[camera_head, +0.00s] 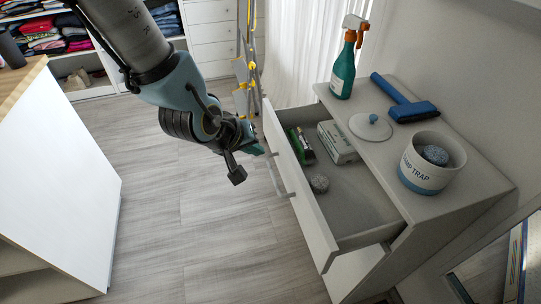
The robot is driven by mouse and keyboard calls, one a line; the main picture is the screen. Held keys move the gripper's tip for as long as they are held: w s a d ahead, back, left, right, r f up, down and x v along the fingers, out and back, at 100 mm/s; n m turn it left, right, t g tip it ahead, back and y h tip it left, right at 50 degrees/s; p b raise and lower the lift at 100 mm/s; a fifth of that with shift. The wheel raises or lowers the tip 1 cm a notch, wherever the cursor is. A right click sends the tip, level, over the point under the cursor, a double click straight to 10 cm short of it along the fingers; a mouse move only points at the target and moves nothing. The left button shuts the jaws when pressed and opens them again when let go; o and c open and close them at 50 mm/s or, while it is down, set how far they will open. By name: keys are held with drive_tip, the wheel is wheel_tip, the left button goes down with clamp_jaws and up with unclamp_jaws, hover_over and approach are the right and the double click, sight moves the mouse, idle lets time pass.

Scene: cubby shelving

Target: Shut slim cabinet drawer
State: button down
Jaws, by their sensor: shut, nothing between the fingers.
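The slim white cabinet (440,215) stands on the right against the wall. Its top drawer (305,200) is pulled out toward the left, with its inside in plain view. In it lie a green box (300,146), a white and grey box (337,142) and a grey round thing (319,183). My gripper (268,151) is at the outer face of the drawer, near its far end. The gripper is shut and empty. Whether it touches the drawer front cannot be told. The arm partly hides the gripper.
On the cabinet top stand a spray bottle (344,68), a blue brush-like tool (405,100), a white lid (370,126) and a labelled pot (431,162). A ladder (246,60) stands behind my gripper. A white counter (55,190) is at the left. Floor between is clear.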

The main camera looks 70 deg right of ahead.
sight(338, 147)
drive_tip(key=x, duration=0.3)
drive_tip(key=p+x, duration=0.1)
drive_tip(key=x, duration=0.2)
drive_tip(key=p+x, duration=0.1)
drive_tip(key=x, duration=0.3)
drive_tip(key=shift+s, duration=0.3)
drive_tip(key=s+d+b, duration=0.1)
drive_tip(key=s+d, duration=0.2)
drive_tip(key=s, duration=0.1)
drive_tip(key=s+d+b, duration=0.1)
drive_tip(key=s+d, duration=0.2)
drive_tip(key=s, duration=0.1)
drive_tip(key=s+d+b, duration=0.2)
drive_tip(key=s+d, duration=0.1)
drive_tip(key=s, duration=0.2)
drive_tip(key=shift+d, duration=0.25)
drive_tip(key=shift+s+d+r, duration=0.1)
drive_tip(key=shift+s+d, duration=0.4)
drive_tip(key=shift+s, duration=0.25)
drive_tip(key=shift+s, duration=0.1)
